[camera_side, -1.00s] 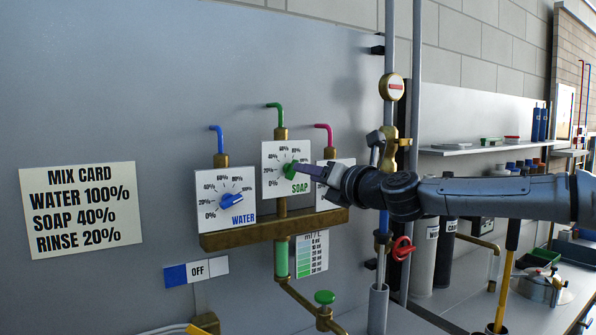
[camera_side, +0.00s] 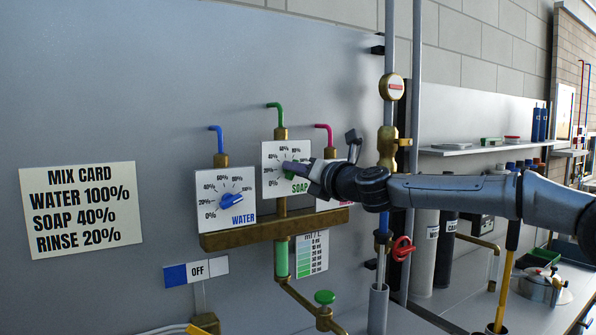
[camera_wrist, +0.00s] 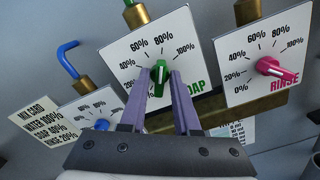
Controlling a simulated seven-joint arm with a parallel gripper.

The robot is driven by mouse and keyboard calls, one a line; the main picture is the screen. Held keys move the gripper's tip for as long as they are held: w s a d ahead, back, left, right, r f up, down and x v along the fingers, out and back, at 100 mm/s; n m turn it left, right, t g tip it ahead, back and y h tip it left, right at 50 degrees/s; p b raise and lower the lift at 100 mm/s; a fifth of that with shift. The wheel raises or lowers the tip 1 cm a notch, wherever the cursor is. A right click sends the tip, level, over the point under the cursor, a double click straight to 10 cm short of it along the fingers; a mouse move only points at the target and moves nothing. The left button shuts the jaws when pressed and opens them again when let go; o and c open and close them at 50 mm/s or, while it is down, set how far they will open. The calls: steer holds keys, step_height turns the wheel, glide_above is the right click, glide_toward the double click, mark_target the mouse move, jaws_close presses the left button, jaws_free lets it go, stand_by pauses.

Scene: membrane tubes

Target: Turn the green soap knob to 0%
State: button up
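The green soap knob (camera_wrist: 160,80) sits on the white soap dial plate (camera_wrist: 128,62), the middle of three plates. In the wrist view its white line points roughly up, around the 60% to 80% marks. I cannot tell the exact mark. In the side view the knob (camera_side: 290,175) is partly hidden by my gripper. My gripper (camera_wrist: 161,75) has its two purple fingers apart, one on each side of the knob. A narrow gap seems to show beside the knob, so the fingers do not look clamped on it.
The water plate with its blue knob (camera_side: 232,201) is on the left, and the rinse plate with its pink knob (camera_wrist: 268,67) is on the right. A brass manifold (camera_side: 245,234) runs below. Vertical pipes (camera_side: 418,80) stand right of the plates. A mix card (camera_side: 82,209) reads soap 40%.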

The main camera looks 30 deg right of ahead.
jaws_close()
steer(key=shift+n, duration=0.4)
steer(key=shift+a+f+n, duration=0.1)
steer(key=shift+f+n, duration=0.05)
steer(key=shift+n, duration=7.6)
steer(key=shift+a+f+n, duration=0.1)
steer(key=shift+n, duration=7.65)
